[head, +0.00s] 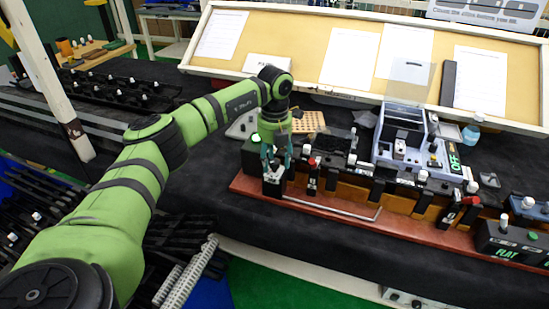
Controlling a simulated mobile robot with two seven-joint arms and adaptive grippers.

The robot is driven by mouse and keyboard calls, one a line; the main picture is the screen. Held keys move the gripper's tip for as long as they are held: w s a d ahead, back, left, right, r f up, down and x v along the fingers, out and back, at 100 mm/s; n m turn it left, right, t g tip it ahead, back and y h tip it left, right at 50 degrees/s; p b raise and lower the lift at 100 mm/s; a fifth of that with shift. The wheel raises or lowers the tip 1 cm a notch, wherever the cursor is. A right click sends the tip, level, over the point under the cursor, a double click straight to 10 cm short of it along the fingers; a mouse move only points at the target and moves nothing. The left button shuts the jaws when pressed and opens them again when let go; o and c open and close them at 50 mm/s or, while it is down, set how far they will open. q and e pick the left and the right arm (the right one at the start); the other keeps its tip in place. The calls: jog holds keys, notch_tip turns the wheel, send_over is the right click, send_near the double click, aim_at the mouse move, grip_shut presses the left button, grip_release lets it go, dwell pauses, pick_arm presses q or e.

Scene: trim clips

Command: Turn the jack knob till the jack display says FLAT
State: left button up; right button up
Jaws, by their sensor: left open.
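A dark box at the lower right has a lit green display reading FLAT (507,253). A pale knob (504,221) stands on that box, with a green button (532,236) beside it. My left gripper (274,162) is open and points down over a dark block (273,187) at the left end of the long red-brown board. The gripper hides the top of this block, so I cannot tell whether it touches anything there. A second dark box with a small green light (256,137) is just behind the gripper. My right gripper is out of view.
The red-brown board (400,230) carries several clips and red-and-black clamps (313,176). A bent metal rod (340,211) lies along its front. A grey-blue machine with a green OFF display (454,162) stands behind it. A cork board (300,45) with papers closes the back.

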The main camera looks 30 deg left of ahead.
aim_at(275, 161)
pick_arm(q)
notch_tip(275, 161, up, 12)
dwell(0.5)
dwell(0.4)
